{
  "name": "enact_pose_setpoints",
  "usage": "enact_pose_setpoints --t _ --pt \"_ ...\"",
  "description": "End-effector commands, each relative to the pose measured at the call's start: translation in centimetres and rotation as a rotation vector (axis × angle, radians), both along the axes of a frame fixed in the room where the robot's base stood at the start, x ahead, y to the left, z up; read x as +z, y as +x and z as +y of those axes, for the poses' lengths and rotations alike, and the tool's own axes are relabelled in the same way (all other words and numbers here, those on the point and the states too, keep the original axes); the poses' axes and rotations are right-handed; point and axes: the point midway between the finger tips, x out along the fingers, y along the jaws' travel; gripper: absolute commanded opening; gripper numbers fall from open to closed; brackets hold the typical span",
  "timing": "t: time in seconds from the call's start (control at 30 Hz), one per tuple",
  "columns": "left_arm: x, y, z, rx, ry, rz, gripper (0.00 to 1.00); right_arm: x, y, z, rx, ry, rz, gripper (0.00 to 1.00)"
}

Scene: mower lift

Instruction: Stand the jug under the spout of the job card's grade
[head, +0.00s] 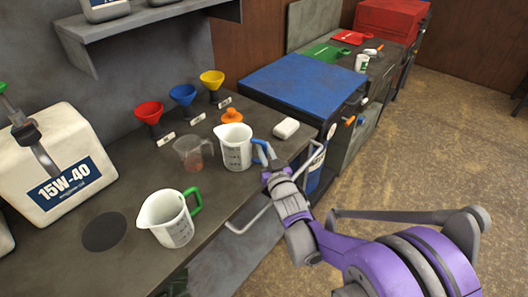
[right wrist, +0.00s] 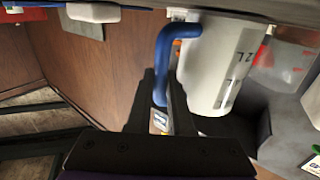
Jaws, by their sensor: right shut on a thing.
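A white jug with a blue handle (head: 235,148) stands upright at the bench's right part. My right gripper (head: 265,165) is shut on its blue handle, which also shows in the right wrist view (right wrist: 160,62). I cannot tell whether the jug touches the bench. A second white jug with a green handle (head: 172,222) stands nearer the front. A white container labelled 15W-40 (head: 75,190) stands at the left, with a dark and grey spout (head: 38,150) in front of it. A dark round pad (head: 104,231) lies right of that container. I see no readable job card. My left gripper is out of view.
A clear beaker (head: 192,153) stands close left of the held jug. Red (head: 149,112), blue (head: 182,95) and yellow (head: 212,80) funnels line the wall. An orange object (head: 231,116) and a white block (head: 286,128) lie behind the jug. A blue-topped cabinet (head: 305,82) stands beyond.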

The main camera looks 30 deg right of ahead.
Motion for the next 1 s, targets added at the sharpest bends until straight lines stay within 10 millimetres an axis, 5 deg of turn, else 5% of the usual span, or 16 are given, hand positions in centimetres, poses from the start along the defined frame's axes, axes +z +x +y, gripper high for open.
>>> enact_pose_setpoints --t 0.37,0.4,0.53,1.0 --pt "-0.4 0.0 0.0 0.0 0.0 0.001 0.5 -0.5 0.0 0.0 0.0 0.001 0.0 0.0" --pt "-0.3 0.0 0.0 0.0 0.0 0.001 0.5 -0.4 0.0 0.0 0.0 0.0 0.0 0.24" --pt "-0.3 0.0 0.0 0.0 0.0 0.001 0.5 -0.4 0.0 0.0 0.0 0.0 0.0 0.48" --pt "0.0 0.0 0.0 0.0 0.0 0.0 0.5 0.0 -1.2 0.3 0.0 0.001 0.0 0.49"
